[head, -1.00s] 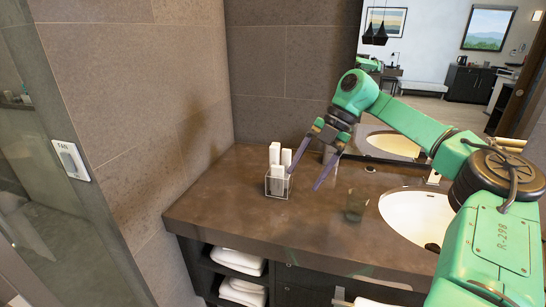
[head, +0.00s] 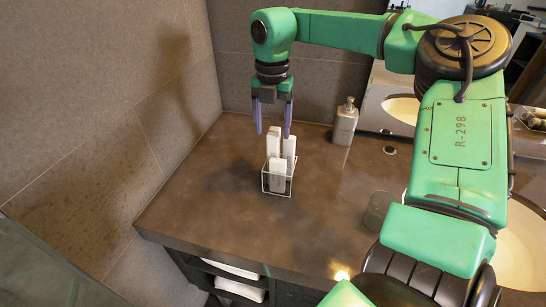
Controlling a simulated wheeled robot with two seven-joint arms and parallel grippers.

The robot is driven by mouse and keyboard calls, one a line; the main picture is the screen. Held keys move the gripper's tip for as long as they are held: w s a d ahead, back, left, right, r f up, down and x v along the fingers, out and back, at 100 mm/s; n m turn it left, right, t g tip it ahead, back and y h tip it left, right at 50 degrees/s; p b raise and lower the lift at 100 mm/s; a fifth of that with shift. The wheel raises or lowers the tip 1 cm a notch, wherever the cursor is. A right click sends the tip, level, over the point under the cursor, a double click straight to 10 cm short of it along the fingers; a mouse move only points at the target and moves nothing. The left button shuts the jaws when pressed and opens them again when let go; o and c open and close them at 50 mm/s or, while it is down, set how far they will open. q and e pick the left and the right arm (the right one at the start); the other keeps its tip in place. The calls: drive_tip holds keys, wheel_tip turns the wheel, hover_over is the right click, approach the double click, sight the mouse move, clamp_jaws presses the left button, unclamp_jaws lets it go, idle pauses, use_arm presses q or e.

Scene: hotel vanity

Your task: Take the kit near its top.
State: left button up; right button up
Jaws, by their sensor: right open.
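Several upright white kit boxes (head: 277,173) stand in a small clear holder with a pale wire-like rim (head: 278,193) on the brown counter, near the middle of the head view. My right gripper (head: 273,134) points down with its two purple fingers apart, one on each side of the tallest box's top as seen from here. It is open and holds nothing. I cannot tell whether the fingers touch the boxes or are just behind or above them. My left gripper is not in view.
A grey pump bottle (head: 344,124) stands to the right, near the back of the counter. A clear glass (head: 377,210) stands right of the holder, beside my arm. The white sink (head: 520,250) is at the right. The counter (head: 200,215) left of the holder is clear.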

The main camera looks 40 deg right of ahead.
sight(273, 147)
drive_tip(key=f+p, duration=0.1)
drive_tip(key=f, duration=0.3)
drive_tip(key=f+p, duration=0.1)
drive_tip(key=f, duration=0.1)
drive_tip(key=shift+w+d+f+p, duration=0.25)
drive_tip(key=shift+f+p, duration=0.05)
drive_tip(key=shift+f, duration=0.25)
drive_tip(key=shift+w, duration=0.1)
drive_tip(key=shift+c, duration=1.2)
clamp_jaws()
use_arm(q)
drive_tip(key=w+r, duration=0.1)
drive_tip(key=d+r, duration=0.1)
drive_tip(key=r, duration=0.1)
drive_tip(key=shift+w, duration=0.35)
